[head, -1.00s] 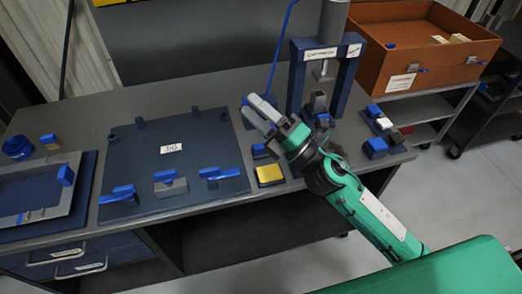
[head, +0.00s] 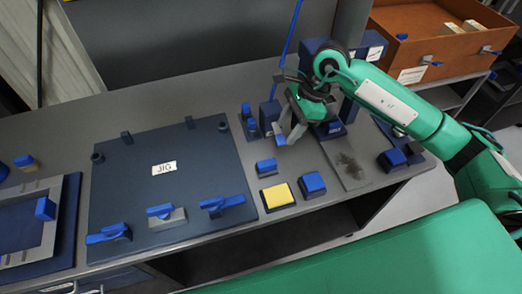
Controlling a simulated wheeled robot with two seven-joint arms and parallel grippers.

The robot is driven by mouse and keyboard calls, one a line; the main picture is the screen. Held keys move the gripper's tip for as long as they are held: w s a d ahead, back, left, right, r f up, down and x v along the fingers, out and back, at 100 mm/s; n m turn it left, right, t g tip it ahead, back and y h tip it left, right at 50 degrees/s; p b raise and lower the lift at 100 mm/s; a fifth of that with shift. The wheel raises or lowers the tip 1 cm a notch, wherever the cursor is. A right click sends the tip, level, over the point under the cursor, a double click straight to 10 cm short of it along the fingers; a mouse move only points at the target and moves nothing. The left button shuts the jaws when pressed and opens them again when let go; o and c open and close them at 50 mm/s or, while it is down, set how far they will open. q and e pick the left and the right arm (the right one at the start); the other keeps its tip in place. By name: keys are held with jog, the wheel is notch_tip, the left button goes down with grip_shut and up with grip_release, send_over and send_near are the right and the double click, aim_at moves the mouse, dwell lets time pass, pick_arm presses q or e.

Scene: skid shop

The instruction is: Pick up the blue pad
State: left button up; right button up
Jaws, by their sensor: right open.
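Several small blue-topped blocks lie on the bench, and I cannot tell for sure which is the blue pad. One blue block (head: 312,184) sits just right of a yellow-topped pad (head: 277,196) near the front edge. Another blue block (head: 265,167) sits just behind the yellow pad. My right gripper (head: 288,137) points down over the bench, behind these blocks, with its jaws open. I see nothing clearly held in it. It partly hides the blue press frame behind it. My left gripper is not in view.
A dark jig plate (head: 130,185) with blue-handled clamps fills the bench's middle. More blue blocks (head: 392,158) lie at the right beside a grey plate (head: 350,172). The press frame (head: 372,52) and an orange bin (head: 425,55) stand behind. A blue rod rises behind the gripper.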

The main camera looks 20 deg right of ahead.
jog(key=p, duration=0.2)
send_over(268, 162)
jog(key=d, duration=0.3)
jog(key=f, duration=0.7)
jog(key=shift+w+a+f, duration=0.15)
jog(key=shift+w+f, duration=0.05)
jog(key=shift+w, duration=0.1)
jog(key=x, duration=0.1)
jog(key=p+x, duration=0.1)
jog(key=x, duration=0.2)
jog(key=shift+s+a+f+p, duration=0.2)
jog(key=shift+s+a+p, duration=0.1)
jog(key=shift+a, duration=0.05)
jog(key=shift+a+f, duration=0.1)
jog(key=shift+f, duration=0.25)
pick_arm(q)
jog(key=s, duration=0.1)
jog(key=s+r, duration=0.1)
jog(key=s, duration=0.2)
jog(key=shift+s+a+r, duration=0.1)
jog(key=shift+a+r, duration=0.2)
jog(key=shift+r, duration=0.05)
pick_arm(e)
jog(key=shift+c, duration=0.4)
jog(key=c, duration=1)
